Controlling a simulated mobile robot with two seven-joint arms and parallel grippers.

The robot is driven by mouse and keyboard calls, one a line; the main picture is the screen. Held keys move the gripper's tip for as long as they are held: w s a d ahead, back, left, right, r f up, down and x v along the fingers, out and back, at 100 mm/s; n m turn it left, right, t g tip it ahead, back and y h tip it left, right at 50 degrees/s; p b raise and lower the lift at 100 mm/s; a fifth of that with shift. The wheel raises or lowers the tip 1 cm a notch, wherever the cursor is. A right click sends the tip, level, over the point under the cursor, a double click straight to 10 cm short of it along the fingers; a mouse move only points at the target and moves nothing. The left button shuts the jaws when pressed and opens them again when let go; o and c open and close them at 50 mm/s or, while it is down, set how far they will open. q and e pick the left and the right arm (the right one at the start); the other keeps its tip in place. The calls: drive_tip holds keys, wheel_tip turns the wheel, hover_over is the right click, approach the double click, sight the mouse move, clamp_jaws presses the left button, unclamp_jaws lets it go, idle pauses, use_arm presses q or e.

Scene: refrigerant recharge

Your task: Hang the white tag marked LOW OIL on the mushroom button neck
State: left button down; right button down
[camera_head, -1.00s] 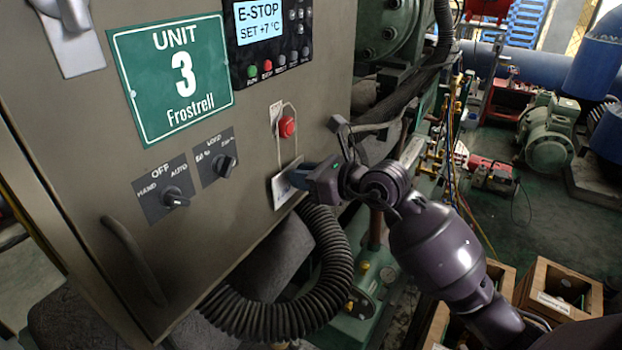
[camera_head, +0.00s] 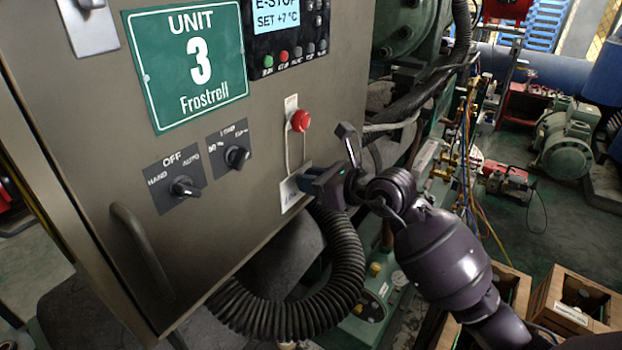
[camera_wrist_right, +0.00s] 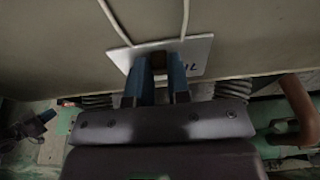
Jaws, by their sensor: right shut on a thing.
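The white tag (camera_head: 289,193) hangs in front of the grey cabinet door, below the red mushroom button (camera_head: 300,120). My right gripper (camera_head: 305,181) is shut on the tag from the right. In the right wrist view the blue fingertips (camera_wrist_right: 161,68) pinch the tag (camera_wrist_right: 121,59), and two cord strands (camera_wrist_right: 111,22) rise from it. Only part of the tag's lettering shows, too little to read. In the head view the cord (camera_head: 287,150) runs up to the button; whether its loop sits around the neck or only in front of it I cannot tell. My left gripper is out of view.
The cabinet door carries a green Unit 3 sign (camera_head: 188,60), two rotary switches (camera_head: 237,157) and a handle (camera_head: 142,252). A black corrugated hose (camera_head: 335,270) curves below my right gripper. Pipes and gauges stand right of the cabinet; wooden crates (camera_head: 570,300) stand at lower right.

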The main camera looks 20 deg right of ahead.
idle(0.3)
drive_tip(key=c, duration=1)
unclamp_jaws()
drive_tip(key=shift+s, duration=0.1)
